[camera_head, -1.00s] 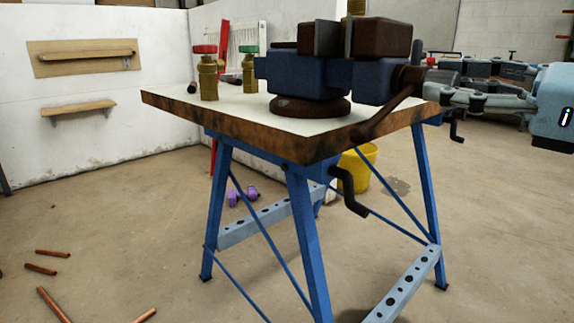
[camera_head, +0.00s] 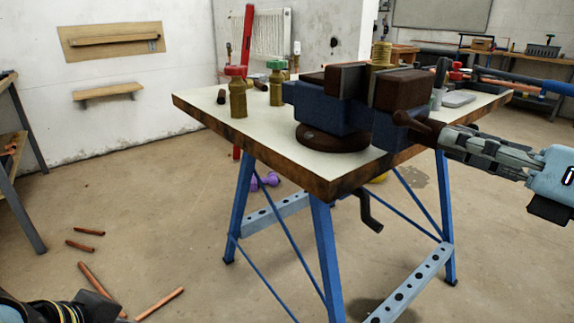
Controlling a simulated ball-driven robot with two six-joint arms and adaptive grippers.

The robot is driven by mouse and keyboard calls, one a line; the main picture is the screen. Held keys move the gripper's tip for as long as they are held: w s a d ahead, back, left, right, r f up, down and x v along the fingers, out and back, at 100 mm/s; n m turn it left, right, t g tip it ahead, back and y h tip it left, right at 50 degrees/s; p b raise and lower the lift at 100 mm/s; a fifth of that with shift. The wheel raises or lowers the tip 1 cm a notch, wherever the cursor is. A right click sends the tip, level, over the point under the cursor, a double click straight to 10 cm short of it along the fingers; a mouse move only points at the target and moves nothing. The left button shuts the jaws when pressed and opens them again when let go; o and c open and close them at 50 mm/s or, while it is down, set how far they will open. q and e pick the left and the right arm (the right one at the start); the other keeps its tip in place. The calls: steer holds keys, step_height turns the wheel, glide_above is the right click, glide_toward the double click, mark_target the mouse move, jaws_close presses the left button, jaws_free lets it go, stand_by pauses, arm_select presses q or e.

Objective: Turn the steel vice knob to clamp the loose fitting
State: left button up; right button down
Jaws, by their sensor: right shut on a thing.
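The blue and brown vice (camera_head: 325,108) stands on the workbench top (camera_head: 225,128). A brass-coloured threaded fitting (camera_head: 381,53) stands upright at its jaws; its lower part is hidden, so I cannot tell whether both jaws touch it. The vice knob with its dark brown bar (camera_head: 412,122) is on the right side of the vice. My right gripper (camera_head: 446,138) reaches in from the right and is shut on the end of this bar. A dark part of my left arm, probably the left gripper (camera_head: 90,305), shows at the bottom left; its fingers are not clear.
Two brass valves, red-topped (camera_head: 237,95) and green-topped (camera_head: 276,85), stand left of the vice. A dark crank (camera_head: 369,212) hangs below the bench top. Copper pipe pieces (camera_head: 160,303) lie on the floor at left. A side bench (camera_head: 18,160) stands at the left edge.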

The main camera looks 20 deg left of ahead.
steer(key=m+p, duration=0.7)
steer(key=p, duration=0.2)
steer(key=shift+r+m, duration=0.1)
steer(key=shift+m, duration=0.2)
steer(key=shift+m+p, duration=0.4)
steer(key=shift+p, duration=0.15)
arm_select(q)
step_height(320, 180, up, 12)
steer(key=w, duration=0.1)
steer(key=shift+t, duration=0.3)
arm_select(e)
steer(key=shift+f, duration=0.2)
